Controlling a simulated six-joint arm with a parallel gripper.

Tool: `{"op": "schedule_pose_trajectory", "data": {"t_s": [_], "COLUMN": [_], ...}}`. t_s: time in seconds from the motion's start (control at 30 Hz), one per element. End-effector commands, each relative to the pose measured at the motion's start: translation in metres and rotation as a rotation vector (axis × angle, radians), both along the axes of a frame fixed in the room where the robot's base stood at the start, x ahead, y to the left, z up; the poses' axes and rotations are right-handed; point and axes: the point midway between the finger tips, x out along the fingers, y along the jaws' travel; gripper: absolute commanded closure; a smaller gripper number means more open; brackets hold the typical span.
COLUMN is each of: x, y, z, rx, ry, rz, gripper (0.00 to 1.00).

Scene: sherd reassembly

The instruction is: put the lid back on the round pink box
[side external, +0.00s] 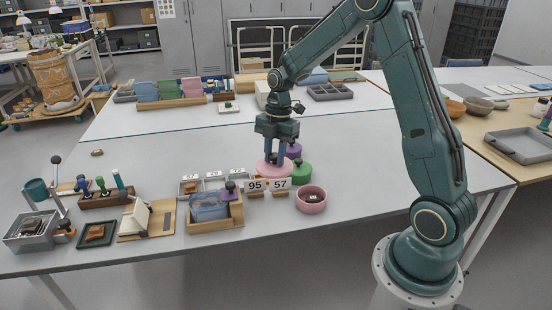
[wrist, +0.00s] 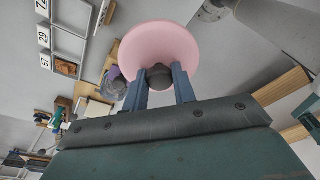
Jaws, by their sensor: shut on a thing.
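The round pink box (side external: 311,203) stands on the table without its lid, and something small and pale lies inside it. The pink lid (side external: 264,168) is a wide disc behind and left of the box. My gripper (side external: 275,158) is above the lid, pointing down. In the wrist view, my gripper (wrist: 160,78) is shut on the dark knob in the middle of the lid (wrist: 160,42). The lid is clear of the box. I cannot tell exactly how high it is above the table.
A green round box (side external: 302,174) and a purple one (side external: 294,150) stand close by on the right of the lid. Number cards 95 (side external: 255,185) and 57 (side external: 280,184) stand in front. Table right of the pink box is clear.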

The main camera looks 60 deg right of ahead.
Motion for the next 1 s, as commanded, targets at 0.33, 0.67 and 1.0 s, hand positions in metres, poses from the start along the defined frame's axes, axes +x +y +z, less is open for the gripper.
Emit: {"op": "schedule_pose_trajectory", "data": {"t_s": [0.33,0.67,1.0], "x": [-0.024,-0.064,-0.074], "y": [-0.046,-0.098,-0.108], "z": [-0.033,-0.073,-0.081], "rx": [0.002,0.000,-0.002], "ry": [0.005,0.006,0.006], "rz": [-0.012,-0.015,-0.011], "gripper": [1.00,1.00,1.00]}}
